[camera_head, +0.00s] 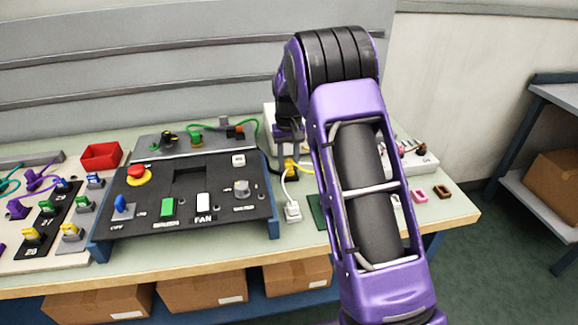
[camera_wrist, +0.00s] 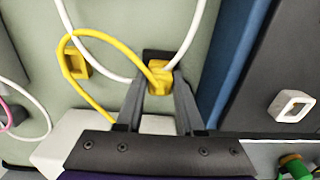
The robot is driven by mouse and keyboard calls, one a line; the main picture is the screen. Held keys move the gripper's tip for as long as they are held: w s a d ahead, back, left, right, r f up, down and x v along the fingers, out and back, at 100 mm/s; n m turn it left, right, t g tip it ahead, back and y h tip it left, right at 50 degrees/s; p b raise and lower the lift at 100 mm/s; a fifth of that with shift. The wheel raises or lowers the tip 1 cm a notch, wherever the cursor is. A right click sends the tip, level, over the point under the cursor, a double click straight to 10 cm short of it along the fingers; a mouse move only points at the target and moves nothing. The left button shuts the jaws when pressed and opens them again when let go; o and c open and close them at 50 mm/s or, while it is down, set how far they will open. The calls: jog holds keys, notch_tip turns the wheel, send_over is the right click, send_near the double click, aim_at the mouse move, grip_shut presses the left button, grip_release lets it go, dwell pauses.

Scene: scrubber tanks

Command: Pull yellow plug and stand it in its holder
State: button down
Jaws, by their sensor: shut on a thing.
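The yellow plug (camera_wrist: 160,78) is between the two dark fingers of my gripper (camera_wrist: 160,90) in the wrist view, and the gripper is shut on it. A dark piece shows just beyond the plug; I cannot tell whether they touch. A yellow cable (camera_wrist: 92,34) loops left from the plug and back under the gripper. A yellow square frame (camera_wrist: 76,66), which looks like the holder, lies on the bench left of the plug; nothing stands in it. In the head view my gripper (camera_head: 289,158) points down over the bench beside the black panel, with a bit of yellow at its tips.
The black switch panel (camera_head: 185,208) stands left of my gripper. A white plug (camera_head: 293,211) with a white cable lies in front. A white block (camera_wrist: 75,138) sits near the gripper's left side.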

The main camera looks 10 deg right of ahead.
aim_at(289, 161)
dwell(0.5)
grip_release()
jog(key=shift+r, duration=0.1)
notch_tip(289, 161, up, 17)
jog(key=p, duration=0.2)
jog(key=shift+r, duration=0.15)
dwell(0.3)
jog(key=shift+f+p, duration=0.25)
jog(key=shift+p, duration=0.05)
jog(key=c, duration=0.3)
notch_tip(289, 161, down, 8)
jog(key=shift+p, duration=1.25)
jog(key=c, duration=0.3)
